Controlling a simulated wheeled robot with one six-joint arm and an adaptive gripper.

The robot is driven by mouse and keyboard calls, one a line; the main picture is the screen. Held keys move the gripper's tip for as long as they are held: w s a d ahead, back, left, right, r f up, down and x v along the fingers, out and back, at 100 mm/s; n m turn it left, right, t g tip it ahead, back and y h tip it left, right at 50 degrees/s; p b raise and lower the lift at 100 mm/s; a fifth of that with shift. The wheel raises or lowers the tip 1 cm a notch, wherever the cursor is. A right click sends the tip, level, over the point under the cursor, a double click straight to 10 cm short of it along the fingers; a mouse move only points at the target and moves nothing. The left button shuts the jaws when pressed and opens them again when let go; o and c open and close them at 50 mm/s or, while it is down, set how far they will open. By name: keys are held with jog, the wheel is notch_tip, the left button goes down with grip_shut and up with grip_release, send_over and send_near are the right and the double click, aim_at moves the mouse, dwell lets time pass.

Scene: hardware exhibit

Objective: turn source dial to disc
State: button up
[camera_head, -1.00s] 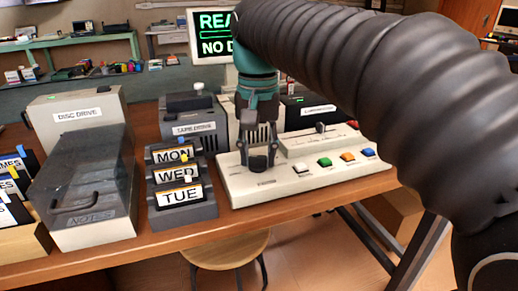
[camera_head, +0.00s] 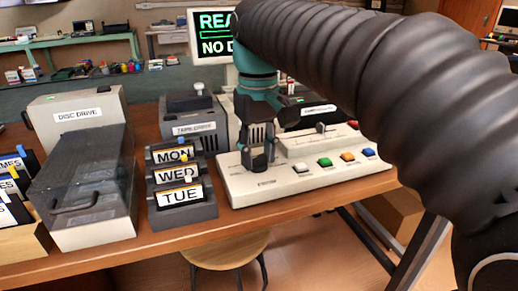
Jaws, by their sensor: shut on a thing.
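The source dial is on the left part of the cream control panel (camera_head: 310,184), mostly hidden behind my gripper's fingers. My gripper (camera_head: 258,163) points down at the panel and is shut on the dial. The dial's pointer and most of its markings cannot be read. A small dark label shows on the panel below the fingers. The grey disc drive (camera_head: 78,113) stands at the left, and the tape drive (camera_head: 195,127) stands behind the panel.
White, green, orange and blue buttons (camera_head: 325,162) lie right of my gripper. Day-label holders (camera_head: 182,190) stand close on its left, with a clear-lidded box (camera_head: 82,185) beyond. A monitor (camera_head: 212,38) stands behind. My arm covers the upper right.

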aim_at(259, 157)
dwell(0.4)
jog(key=o, duration=1.1)
jog(key=shift+o, duration=0.2)
jog(key=shift+r, duration=0.15)
notch_tip(259, 157, up, 12)
